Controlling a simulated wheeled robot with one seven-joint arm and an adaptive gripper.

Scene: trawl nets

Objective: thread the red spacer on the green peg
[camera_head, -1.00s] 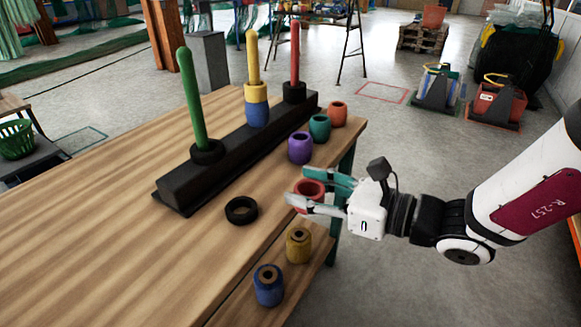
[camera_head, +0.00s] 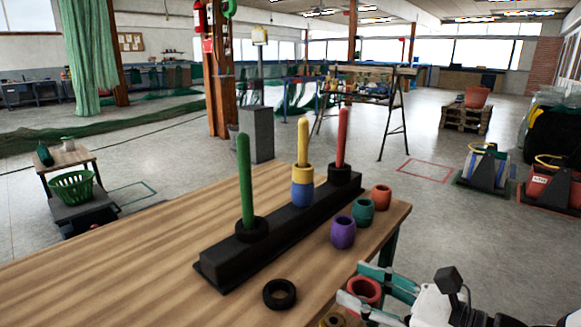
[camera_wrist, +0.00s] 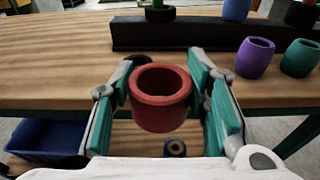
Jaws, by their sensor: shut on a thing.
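The red spacer (camera_head: 366,291) is a short hollow ring between the fingers of my gripper (camera_head: 358,284). In the wrist view the red spacer (camera_wrist: 160,112) sits with its hole facing up, and the teal-padded fingers of my gripper (camera_wrist: 162,78) are shut on its two sides. It is held by the table's right edge, apart from the peg. The green peg (camera_head: 245,180) stands upright at the near left end of the dark base bar (camera_head: 285,246), with a black collar (camera_head: 252,229) around its foot. Only its lowest part shows in the wrist view.
The yellow peg (camera_head: 302,140) carries a blue and a yellow spacer; the red peg (camera_head: 342,135) has a black collar. Purple (camera_head: 343,232), teal (camera_head: 363,212) and orange (camera_head: 381,197) spacers stand beside the bar. A black ring (camera_head: 279,294) lies in front. The table's left is clear.

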